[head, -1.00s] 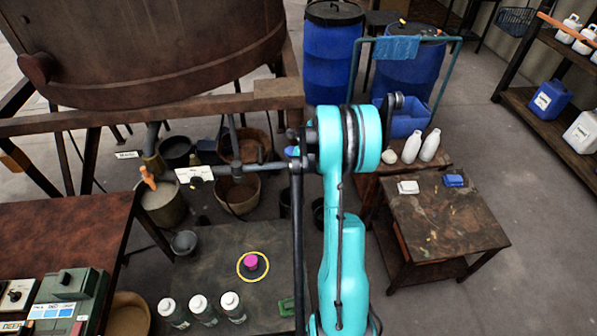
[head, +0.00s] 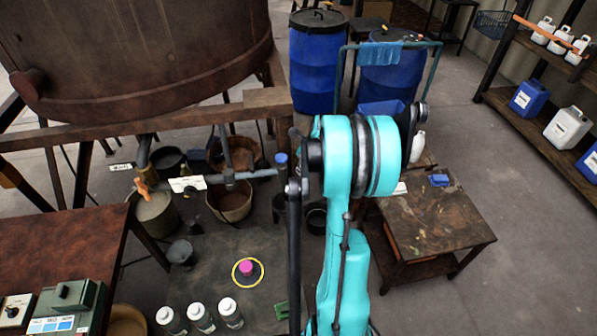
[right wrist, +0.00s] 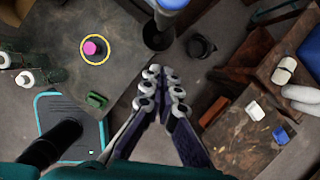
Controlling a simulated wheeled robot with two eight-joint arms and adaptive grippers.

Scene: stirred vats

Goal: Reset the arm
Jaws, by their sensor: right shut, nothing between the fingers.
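My right arm (head: 349,215), turquoise, rises from the bottom of the head view and bends at a large round joint in the middle. A dark end part sticks out to the right behind that joint; the fingers cannot be made out there. In the right wrist view my right gripper (right wrist: 164,84) has its fingers together, with nothing between them. It hangs in the air over the gap between the low dark table (right wrist: 100,20) on the left and the stained bench (right wrist: 245,140) on the right. My left gripper does not show.
A pink knob (head: 246,268) in a yellow ring and several white-capped bottles (head: 200,316) are on the low table. A valve pipe (head: 225,178) runs above buckets. The large vat (head: 140,55) stands at left. Blue drums (head: 318,62) stand behind. Floor at right is open.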

